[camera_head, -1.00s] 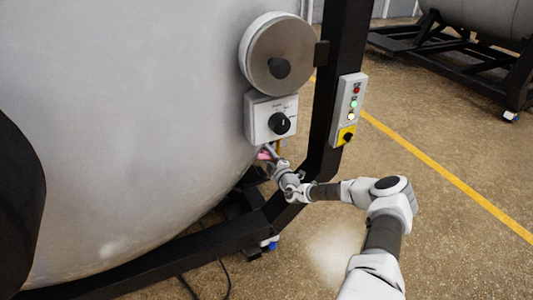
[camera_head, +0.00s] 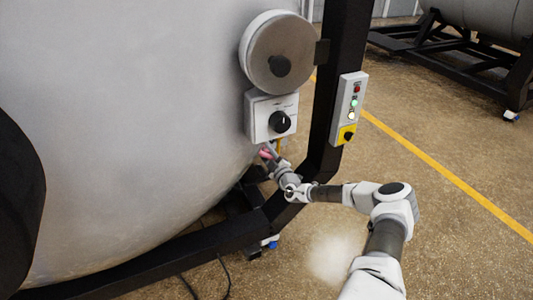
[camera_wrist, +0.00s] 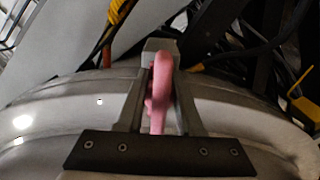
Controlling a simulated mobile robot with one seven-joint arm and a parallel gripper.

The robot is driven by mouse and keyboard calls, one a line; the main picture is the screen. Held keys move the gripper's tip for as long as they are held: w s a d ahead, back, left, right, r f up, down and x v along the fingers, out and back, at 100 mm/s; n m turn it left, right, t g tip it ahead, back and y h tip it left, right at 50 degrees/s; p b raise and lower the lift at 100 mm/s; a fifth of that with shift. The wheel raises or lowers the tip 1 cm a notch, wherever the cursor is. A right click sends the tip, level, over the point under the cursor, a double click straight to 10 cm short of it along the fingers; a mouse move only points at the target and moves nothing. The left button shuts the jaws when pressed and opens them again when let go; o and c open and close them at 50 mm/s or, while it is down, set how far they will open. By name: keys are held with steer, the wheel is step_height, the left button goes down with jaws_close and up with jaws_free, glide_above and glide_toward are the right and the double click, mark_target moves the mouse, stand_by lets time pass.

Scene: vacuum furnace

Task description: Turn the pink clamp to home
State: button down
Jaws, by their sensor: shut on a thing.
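The pink clamp (camera_wrist: 160,88) stands between the fingers of my gripper (camera_wrist: 160,62) in the wrist view. The fingers are shut on it, one on each side, and its curved upper part shows between them. In the head view only a small piece of the pink clamp (camera_head: 266,153) shows, below the white dial box at the vessel's lower right side. My gripper (camera_head: 271,150) reaches it there from the lower right. The rest of the clamp is hidden by the gripper and the vessel.
The large grey vessel (camera_head: 130,130) fills the left. A white dial box (camera_head: 262,128) sits just above my gripper. A black frame post (camera_head: 338,60) with a button panel (camera_head: 348,105) stands close to the right. Cables lie behind the clamp. Open floor lies right of my arm.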

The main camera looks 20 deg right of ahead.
steer(key=c, duration=0.8)
jaws_free()
steer(key=shift+c, duration=0.2)
steer(key=s+p, duration=0.3)
steer(key=s, duration=1.4)
steer(key=shift+s+d+p, duration=0.25)
steer(key=shift+p, duration=0.05)
